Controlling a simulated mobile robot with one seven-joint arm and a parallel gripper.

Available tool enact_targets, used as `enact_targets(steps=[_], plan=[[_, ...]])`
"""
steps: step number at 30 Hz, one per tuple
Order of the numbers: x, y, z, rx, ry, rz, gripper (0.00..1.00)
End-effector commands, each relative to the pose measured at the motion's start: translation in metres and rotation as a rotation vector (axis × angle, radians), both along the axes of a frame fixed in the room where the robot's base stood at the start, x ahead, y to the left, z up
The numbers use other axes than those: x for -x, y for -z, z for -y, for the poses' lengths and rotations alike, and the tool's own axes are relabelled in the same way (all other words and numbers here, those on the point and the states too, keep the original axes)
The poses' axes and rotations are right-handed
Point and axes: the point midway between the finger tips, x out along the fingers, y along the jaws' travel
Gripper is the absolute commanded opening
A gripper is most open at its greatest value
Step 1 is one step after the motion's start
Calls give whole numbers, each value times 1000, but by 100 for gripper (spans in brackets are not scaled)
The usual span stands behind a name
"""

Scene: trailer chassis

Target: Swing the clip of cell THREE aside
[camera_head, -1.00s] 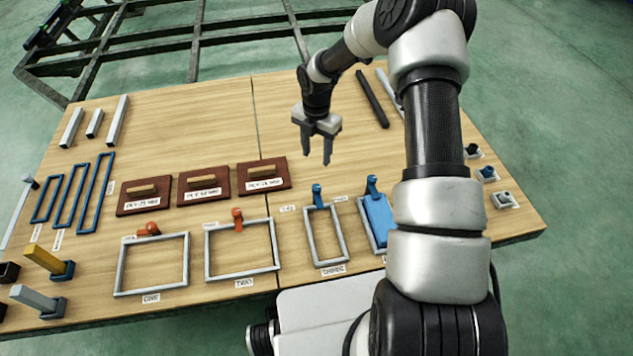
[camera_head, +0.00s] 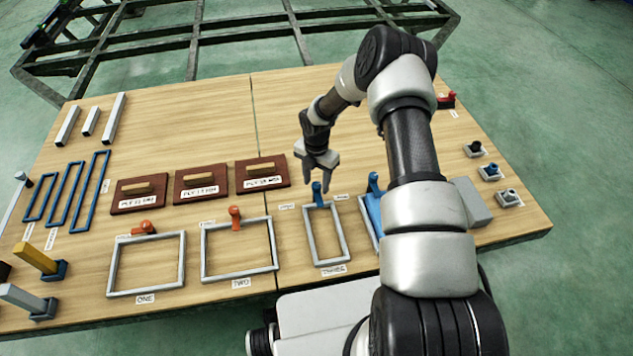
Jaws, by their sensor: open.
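Cell THREE is a narrow grey frame (camera_head: 342,234) lying on the wooden table, with a label (camera_head: 333,270) at its near end. Its clip is a blue upright piece (camera_head: 318,193) at the frame's far end. My gripper (camera_head: 320,182) is open and points down, right at or just above the blue clip. Its fingers partly overlap the clip in the picture, and I cannot tell whether they touch it.
To the right a second blue clip (camera_head: 374,183) stands on a cell with a blue panel, partly hidden by my arm. Cells ONE (camera_head: 182,262) and TWO (camera_head: 274,245) have orange clips. Brown plates with handles (camera_head: 262,173) lie behind. The table's back middle is clear.

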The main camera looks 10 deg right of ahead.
Motion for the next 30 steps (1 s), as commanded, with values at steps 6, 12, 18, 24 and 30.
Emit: enact_targets(steps=[6, 12, 18, 24, 30], plan=[[0, 0, 0, 0, 0, 0, 35], [0, -1, 0, 0, 0, 0, 4], [0, 0, 0, 0, 13, 0, 4], [0, 0, 0, 1, 82, 1, 4], [0, 1, 0, 0, 224, -1, 4]])
